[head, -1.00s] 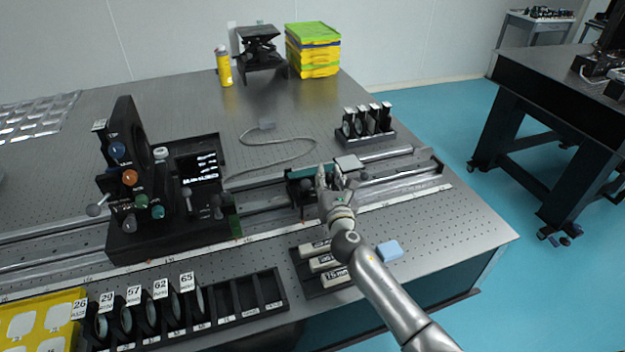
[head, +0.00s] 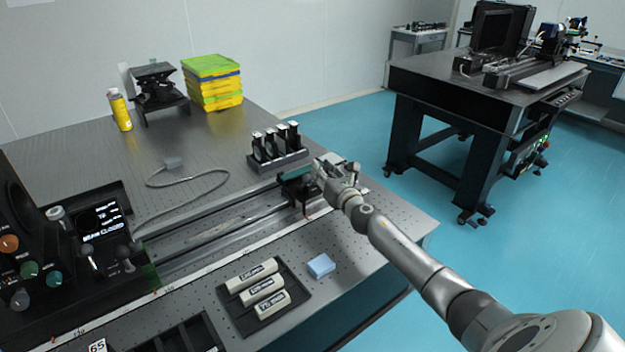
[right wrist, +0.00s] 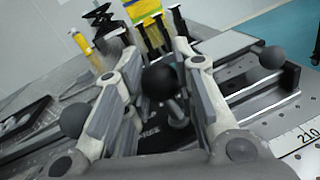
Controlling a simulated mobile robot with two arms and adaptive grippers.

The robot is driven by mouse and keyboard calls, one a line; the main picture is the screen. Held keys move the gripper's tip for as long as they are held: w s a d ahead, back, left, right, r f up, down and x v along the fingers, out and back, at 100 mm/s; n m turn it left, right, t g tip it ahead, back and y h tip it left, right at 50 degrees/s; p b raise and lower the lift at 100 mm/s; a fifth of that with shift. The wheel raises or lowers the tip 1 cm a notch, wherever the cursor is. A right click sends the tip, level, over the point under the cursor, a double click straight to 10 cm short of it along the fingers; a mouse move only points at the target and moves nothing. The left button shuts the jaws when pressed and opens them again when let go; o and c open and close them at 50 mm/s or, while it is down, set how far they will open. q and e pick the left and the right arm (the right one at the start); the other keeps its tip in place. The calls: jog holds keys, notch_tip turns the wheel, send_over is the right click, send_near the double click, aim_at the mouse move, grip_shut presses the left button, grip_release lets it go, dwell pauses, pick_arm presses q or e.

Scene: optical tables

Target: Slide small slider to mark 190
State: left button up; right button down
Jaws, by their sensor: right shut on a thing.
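The small slider (head: 291,181), dark with a teal top, sits on the long rail (head: 215,228) near its right end. My right gripper (head: 322,174) is at the slider, shut on it. In the right wrist view the fingers of my right gripper (right wrist: 155,85) stand on either side of a black ball knob (right wrist: 158,79) on a short stem. The ruler strip (head: 213,262) runs along the front of the rail. The right wrist view shows its 210 mark (right wrist: 307,136) at the right; the mark beside the slider is hidden. My left gripper is out of view.
A rack of lens holders (head: 279,160) stands just behind the slider. A tray of labelled white blocks (head: 235,310) and a blue block (head: 320,265) lie in front of the rail. A dark console (head: 105,285) stands at the left. A cable (head: 190,186) lies behind the rail.

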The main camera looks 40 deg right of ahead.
jog(key=shift+d, duration=0.1)
jog(key=c, duration=1.1)
grip_release()
jog(key=shift+c, duration=0.2)
jog(key=s+a, duration=0.2)
jog(key=s, duration=1)
jog(key=shift+f, duration=0.1)
